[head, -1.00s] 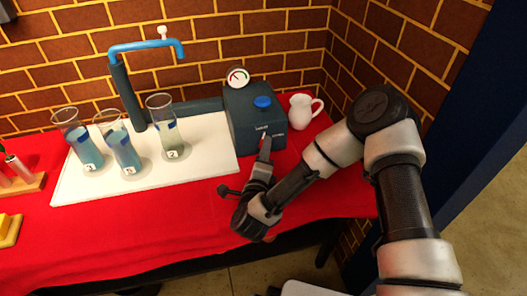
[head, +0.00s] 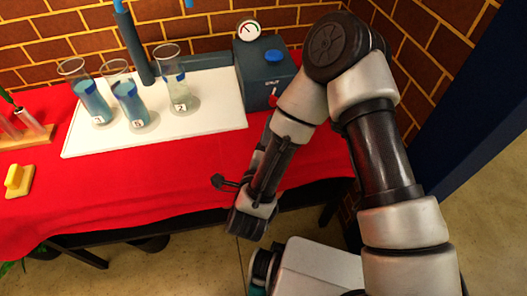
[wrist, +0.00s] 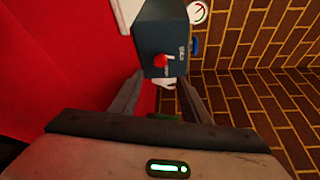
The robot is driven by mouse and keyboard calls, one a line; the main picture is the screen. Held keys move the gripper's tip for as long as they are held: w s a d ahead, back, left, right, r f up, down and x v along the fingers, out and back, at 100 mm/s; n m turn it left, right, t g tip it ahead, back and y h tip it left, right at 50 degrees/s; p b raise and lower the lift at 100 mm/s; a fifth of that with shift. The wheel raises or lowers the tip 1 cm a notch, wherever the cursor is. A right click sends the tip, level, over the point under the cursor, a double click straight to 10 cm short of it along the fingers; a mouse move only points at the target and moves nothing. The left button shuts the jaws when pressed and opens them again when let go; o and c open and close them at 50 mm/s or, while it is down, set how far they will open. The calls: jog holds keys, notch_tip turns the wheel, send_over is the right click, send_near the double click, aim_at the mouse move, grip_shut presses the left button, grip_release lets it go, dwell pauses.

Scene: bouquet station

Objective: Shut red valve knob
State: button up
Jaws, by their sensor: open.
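The red valve knob (wrist: 160,61) sits on the front face of the dark teal pump box (wrist: 163,28), with a pale marking beside it, in the wrist view. My gripper (wrist: 158,86) is open and empty, pointing at the box. Its two fingers show left and right below the knob, apart from it. In the head view the fingers are mostly hidden behind my forearm.
A brick wall (wrist: 270,90) is close on the right.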

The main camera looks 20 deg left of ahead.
jog(key=v, duration=0.6)
jog(key=shift+b, duration=0.4)
